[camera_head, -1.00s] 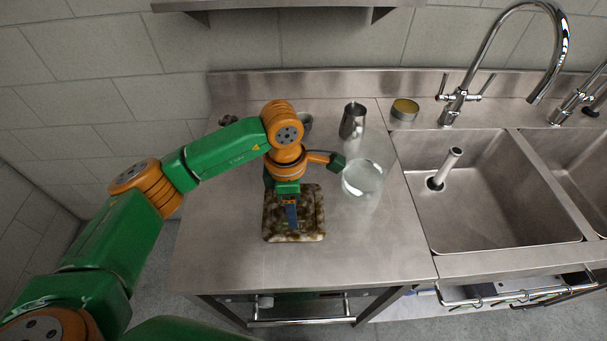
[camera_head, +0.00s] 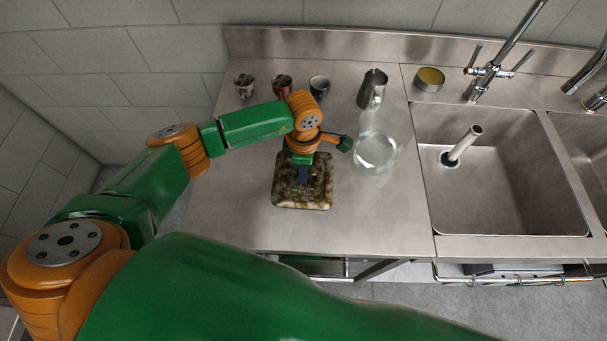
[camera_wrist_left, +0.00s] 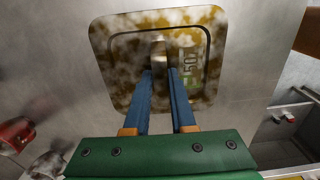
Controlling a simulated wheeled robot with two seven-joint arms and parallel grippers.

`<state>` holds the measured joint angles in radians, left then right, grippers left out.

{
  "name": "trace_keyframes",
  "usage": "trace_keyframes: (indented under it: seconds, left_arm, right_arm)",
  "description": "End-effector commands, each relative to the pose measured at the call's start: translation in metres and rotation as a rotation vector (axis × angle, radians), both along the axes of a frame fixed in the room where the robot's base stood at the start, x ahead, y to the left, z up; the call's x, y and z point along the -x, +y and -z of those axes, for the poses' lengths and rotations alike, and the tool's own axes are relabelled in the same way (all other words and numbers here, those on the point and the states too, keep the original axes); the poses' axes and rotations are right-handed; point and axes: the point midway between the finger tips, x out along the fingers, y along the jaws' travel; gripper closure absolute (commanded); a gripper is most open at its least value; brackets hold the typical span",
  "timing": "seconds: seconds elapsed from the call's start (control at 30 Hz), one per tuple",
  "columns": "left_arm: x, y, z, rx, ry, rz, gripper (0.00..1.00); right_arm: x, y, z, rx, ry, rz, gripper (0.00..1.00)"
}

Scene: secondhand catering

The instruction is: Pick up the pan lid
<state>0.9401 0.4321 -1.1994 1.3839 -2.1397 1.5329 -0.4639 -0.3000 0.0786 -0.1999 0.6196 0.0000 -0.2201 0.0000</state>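The pan lid (camera_head: 284,196) is a square, rounded plate with brown and pale blotchy stains, over the steel counter left of the sink. In the left wrist view the lid (camera_wrist_left: 122,78) fills the upper middle, with a raised handle at its centre and a label reading "50". My left gripper (camera_head: 303,178) points down over the lid's middle. In the left wrist view its blue fingers (camera_wrist_left: 161,73) sit on both sides of the handle and appear closed on it. I cannot tell whether the lid is clear of the counter. My right gripper is not in view.
A clear glass vessel (camera_head: 376,150) stands close right of the lid. Behind are a metal jug (camera_head: 371,90), several small cups including a red one (camera_head: 282,86), and a round tin (camera_head: 429,79). The sink (camera_head: 500,190) lies to the right. The counter's front strip is clear.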

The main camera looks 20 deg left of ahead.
Motion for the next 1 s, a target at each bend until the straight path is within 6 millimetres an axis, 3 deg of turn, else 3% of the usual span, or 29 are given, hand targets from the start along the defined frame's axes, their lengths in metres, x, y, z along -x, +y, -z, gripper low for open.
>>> trace_keyframes:
  seconds: [0.03, 0.07, 0.47, 0.57, 0.8, 1.0]
  left_arm:
    - [0.000, 0.000, 0.000, 0.000, 0.000, 0.000, 0.93]
    - [0.000, 0.000, 0.000, 0.000, 0.000, 0.000, 1.00]
    - [-0.001, 0.000, -0.002, 0.001, -0.001, 0.000, 1.00]
    - [-0.002, 0.000, -0.018, 0.002, -0.006, 0.002, 1.00]
    - [-0.001, 0.000, -0.078, 0.000, -0.006, 0.002, 1.00]
    - [0.000, 0.000, -0.100, 0.000, -0.001, 0.001, 1.00]
  right_arm:
    - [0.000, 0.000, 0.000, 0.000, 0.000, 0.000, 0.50]
    - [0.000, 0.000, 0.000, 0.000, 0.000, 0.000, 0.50]
    - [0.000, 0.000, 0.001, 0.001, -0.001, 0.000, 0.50]
    - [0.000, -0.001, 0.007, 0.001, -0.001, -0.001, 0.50]
    - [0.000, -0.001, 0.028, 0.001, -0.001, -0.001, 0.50]
    - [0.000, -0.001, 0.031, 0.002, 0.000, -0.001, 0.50]
